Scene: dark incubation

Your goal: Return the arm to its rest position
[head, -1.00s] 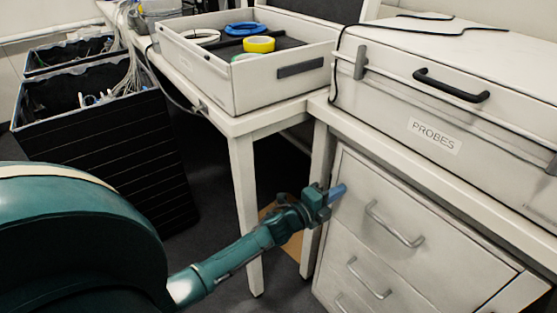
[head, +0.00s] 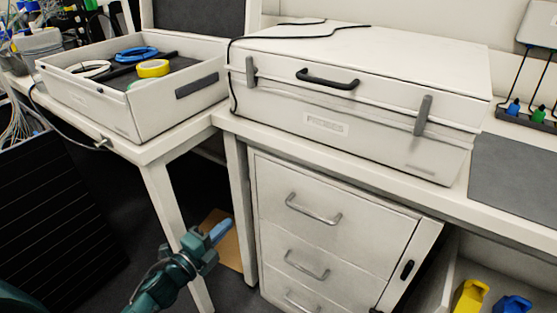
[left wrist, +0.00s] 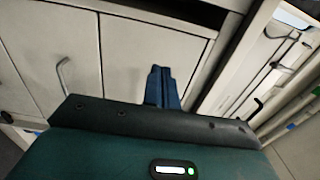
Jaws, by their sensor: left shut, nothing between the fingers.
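My left gripper (head: 221,232) is teal with blue fingers and sits low in the head view, left of the drawer cabinet. Its fingers are shut with nothing between them. In the left wrist view the shut fingers (left wrist: 162,86) point toward pale cabinet fronts. My right gripper is not in view.
A white drawer cabinet (head: 330,240) stands under the bench. A closed white case (head: 350,105) sits on the bench. An open white bin (head: 130,120) with tape and cable rolls is at left. Yellow (head: 470,297) and blue (head: 512,305) items show at lower right. Dark floor lies under the left table.

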